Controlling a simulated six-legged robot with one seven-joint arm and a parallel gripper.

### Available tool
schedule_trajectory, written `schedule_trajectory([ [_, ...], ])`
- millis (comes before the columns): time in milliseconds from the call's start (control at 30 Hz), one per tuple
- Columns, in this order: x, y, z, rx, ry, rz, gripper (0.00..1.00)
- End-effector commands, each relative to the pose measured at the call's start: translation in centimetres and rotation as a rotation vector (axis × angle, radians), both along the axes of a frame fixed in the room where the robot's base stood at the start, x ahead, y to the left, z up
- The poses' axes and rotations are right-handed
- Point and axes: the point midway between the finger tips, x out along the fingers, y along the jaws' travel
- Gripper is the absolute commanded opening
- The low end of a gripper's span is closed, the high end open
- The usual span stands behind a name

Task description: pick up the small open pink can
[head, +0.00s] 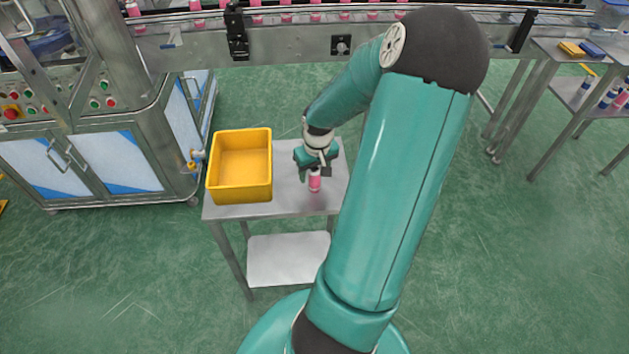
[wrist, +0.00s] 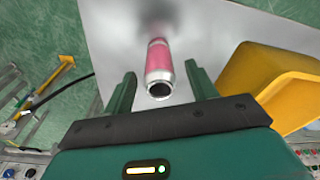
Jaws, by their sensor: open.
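The small open pink can (head: 314,182) stands on the metal table, just below my gripper (head: 316,172) in the head view. In the wrist view the can (wrist: 159,62) shows its dark open mouth and silver shoulder toward the camera. My gripper (wrist: 160,82) is open, with one finger on each side of the can's mouth. Gaps show between the can and both fingers. I cannot tell how far the fingertips reach down beside the can.
A yellow bin (head: 240,197) stands on the left of the metal table (head: 290,205), close to my gripper. A conveyor (head: 290,42) with several pink cans runs behind. A steel machine cabinet (head: 80,160) stands at the left. The table's right part is partly hidden by my arm.

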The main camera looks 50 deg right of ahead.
Motion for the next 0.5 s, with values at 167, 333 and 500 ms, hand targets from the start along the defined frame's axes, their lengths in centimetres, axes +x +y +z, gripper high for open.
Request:
schedule_trajectory([
  [167,0.00,-0.02,-0.05,0.000,0.000,-0.001,0.57],
  [333,-0.01,-0.01,-0.03,0.000,0.000,-0.001,0.29],
  [500,-0.01,-0.01,-0.02,0.000,0.000,-0.001,0.09],
])
